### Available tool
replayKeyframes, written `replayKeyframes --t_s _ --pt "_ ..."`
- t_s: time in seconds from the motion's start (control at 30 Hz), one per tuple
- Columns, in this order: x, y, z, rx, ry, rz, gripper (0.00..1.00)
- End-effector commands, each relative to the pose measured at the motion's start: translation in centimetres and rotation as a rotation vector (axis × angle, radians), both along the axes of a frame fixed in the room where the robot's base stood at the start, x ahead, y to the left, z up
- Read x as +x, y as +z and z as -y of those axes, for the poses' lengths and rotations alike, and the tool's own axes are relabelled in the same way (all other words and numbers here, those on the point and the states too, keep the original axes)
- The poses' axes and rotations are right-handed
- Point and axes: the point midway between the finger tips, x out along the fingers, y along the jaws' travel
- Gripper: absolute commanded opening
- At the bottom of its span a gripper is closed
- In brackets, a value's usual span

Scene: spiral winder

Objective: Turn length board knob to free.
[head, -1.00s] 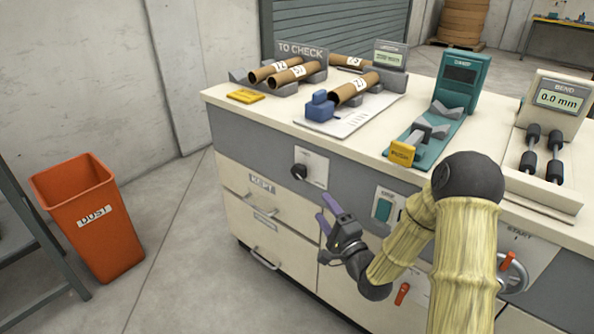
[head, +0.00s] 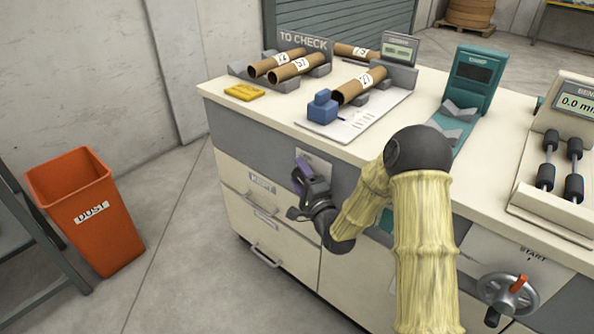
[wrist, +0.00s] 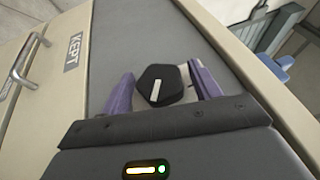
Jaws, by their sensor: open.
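The length board knob is a black knob (wrist: 161,85) with a white pointer line, on the grey front panel of the bench. In the wrist view it sits between the two purple fingers of my gripper (wrist: 163,88), which are open on either side of it. I cannot tell whether either finger touches it. The pointer line stands nearly upright in the wrist view. In the head view my gripper (head: 303,178) is in front of the knob's pale plate (head: 318,160) and hides the knob. The plate's lettering is not readable.
The bench top (head: 270,108) overhangs just above the panel. A drawer labelled KEPT (head: 262,183) is left of the knob, with protruding handles (head: 265,255) below. The length board (head: 365,118) with a blue stop (head: 322,107) and tube (head: 359,86) lies above. An orange dust bin (head: 85,210) stands left.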

Motion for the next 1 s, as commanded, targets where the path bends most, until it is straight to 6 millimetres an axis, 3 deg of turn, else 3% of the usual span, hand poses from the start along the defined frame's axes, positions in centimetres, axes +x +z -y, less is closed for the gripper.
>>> replayKeyframes --t_s 0.23,0.47,0.5,1.0 --pt "0.03 -0.01 -0.03 0.000 0.000 0.000 0.62" --pt "0.01 -0.02 -0.03 0.000 0.000 0.000 0.19" --pt "0.01 -0.02 -0.03 0.000 0.000 0.000 0.18" --pt "-0.03 0.44 -0.05 -0.070 0.001 -0.056 0.18"
